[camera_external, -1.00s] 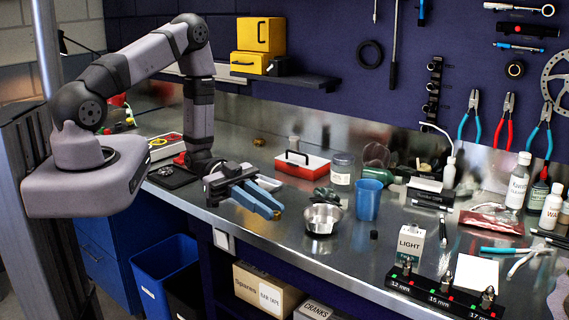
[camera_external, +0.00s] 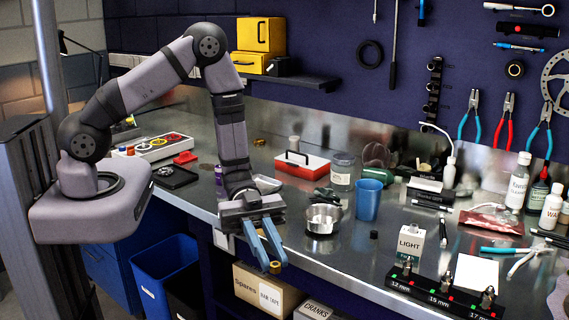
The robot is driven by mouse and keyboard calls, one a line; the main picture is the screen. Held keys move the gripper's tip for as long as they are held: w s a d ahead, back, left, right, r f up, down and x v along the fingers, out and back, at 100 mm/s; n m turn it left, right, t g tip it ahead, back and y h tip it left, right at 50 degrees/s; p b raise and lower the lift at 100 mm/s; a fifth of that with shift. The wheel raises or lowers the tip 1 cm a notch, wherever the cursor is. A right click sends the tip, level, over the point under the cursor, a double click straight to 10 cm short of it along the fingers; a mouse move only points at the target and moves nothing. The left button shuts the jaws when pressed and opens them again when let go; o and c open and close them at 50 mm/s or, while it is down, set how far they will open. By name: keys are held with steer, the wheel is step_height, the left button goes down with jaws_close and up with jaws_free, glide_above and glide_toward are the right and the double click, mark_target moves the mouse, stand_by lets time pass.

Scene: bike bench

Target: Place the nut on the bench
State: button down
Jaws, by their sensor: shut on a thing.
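My gripper (camera_external: 272,264) points down with its blue fingers in front of the bench's front edge. It is shut on a small brass-coloured nut (camera_external: 275,267) at the fingertips. The nut is held in the air, seen against the space below the bench edge. The metal bench (camera_external: 345,255) runs across the picture behind and to the right of the gripper. Another small brass-coloured piece (camera_external: 259,142) lies far back on the bench.
A metal bowl (camera_external: 323,219) and a blue cup (camera_external: 368,200) stand right of my gripper. A red and white box (camera_external: 303,165) lies behind. A socket rack (camera_external: 440,294) and a LIGHT box (camera_external: 410,243) are at the front right. Bare bench shows between bowl and rack.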

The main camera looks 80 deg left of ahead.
mark_target(278, 254)
steer(key=b+x, duration=0.1)
steer(key=x, duration=0.2)
steer(key=shift+d, duration=0.35)
steer(key=w+d+r+n+t+y+b, duration=0.2)
steer(key=w+r+n+t+y+b, duration=0.25)
steer(key=w, duration=0.55)
steer(key=w+a+n+t+y+p, duration=0.2)
steer(key=w+a+n+t+y, duration=0.25)
steer(key=a+t, duration=0.2)
steer(key=w+a+f+n+t+y, duration=0.1)
steer(key=w+a+f+n+y, duration=0.1)
steer(key=a+n+y, duration=0.9)
steer(key=shift+a+f+m+h+p, duration=0.3)
steer(key=shift+a+f+m+h, duration=0.35)
steer(key=shift+f, duration=1.05)
steer(key=shift+a+f+m+h+p, duration=0.45)
steer(key=shift+f+m, duration=0.3)
steer(key=shift+f, duration=0.9)
steer(key=shift+a+f+m+h+p, duration=0.15)
steer(key=shift+a+f+m+h, duration=0.4)
steer(key=shift+f, duration=1.15)
steer(key=shift+d+f, duration=0.1)
steer(key=shift+d, duration=0.05)
